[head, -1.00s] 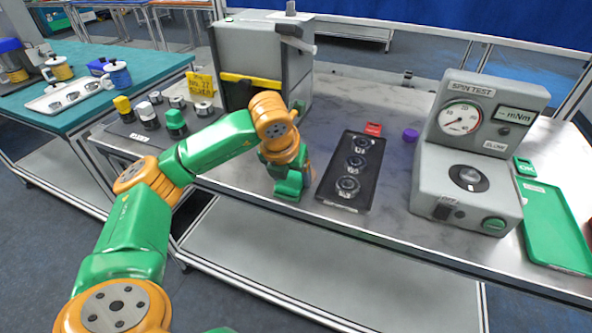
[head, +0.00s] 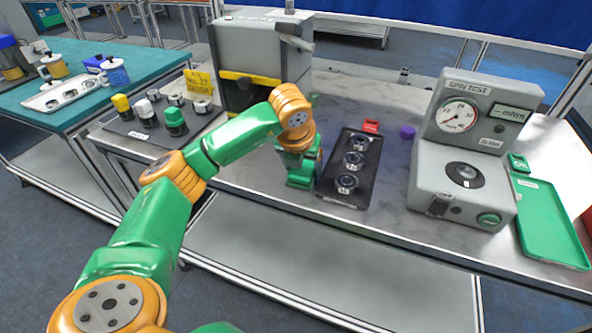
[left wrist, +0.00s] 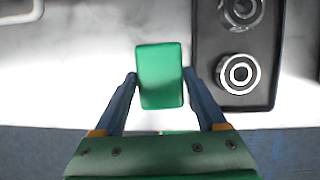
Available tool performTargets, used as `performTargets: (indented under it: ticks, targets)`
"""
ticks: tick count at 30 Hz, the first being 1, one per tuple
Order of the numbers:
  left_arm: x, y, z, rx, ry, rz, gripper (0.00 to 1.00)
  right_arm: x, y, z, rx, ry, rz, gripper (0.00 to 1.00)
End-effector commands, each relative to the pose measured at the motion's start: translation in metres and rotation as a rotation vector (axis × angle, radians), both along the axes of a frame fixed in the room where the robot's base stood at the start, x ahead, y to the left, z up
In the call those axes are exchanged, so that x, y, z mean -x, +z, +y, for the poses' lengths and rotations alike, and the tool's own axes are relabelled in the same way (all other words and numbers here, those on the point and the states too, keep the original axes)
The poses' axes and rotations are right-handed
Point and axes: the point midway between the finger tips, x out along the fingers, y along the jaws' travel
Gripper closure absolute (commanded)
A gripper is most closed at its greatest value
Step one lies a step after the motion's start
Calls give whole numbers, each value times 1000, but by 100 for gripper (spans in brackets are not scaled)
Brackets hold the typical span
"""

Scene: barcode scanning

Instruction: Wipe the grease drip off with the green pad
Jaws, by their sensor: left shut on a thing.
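The green pad (left wrist: 160,76) is a small rounded block between the two fingers of my left gripper (left wrist: 160,82) in the left wrist view. The gripper is shut on it. In the head view my left gripper (head: 301,178) points down over the pale marbled bench (head: 260,180), just left of the black tray. The pad cannot be made out apart from the green gripper there. I cannot make out the grease drip in either view; it may be hidden under the pad or gripper. My right gripper is not in view.
A black tray (head: 334,187) with three bearings stands close on the right. Right of it are a purple cap (head: 407,132), the grey spin tester (head: 433,165) and a green tray (head: 553,238). A grey box machine (head: 262,45) stands behind. The bench's front edge is near.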

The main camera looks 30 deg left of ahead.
Motion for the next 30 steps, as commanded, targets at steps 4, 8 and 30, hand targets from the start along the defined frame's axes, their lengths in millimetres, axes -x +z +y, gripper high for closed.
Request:
performTargets:
  ticks: [4, 8, 30]
  targets:
    - [-18, 3, 2, 5, 0, -4, 71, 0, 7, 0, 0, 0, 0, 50]
    - [-33, 3, 5, 6, 0, -6, 71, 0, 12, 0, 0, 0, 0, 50]
    - [-4, -4, 22, 0, -2, -4, 71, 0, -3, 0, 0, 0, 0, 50]
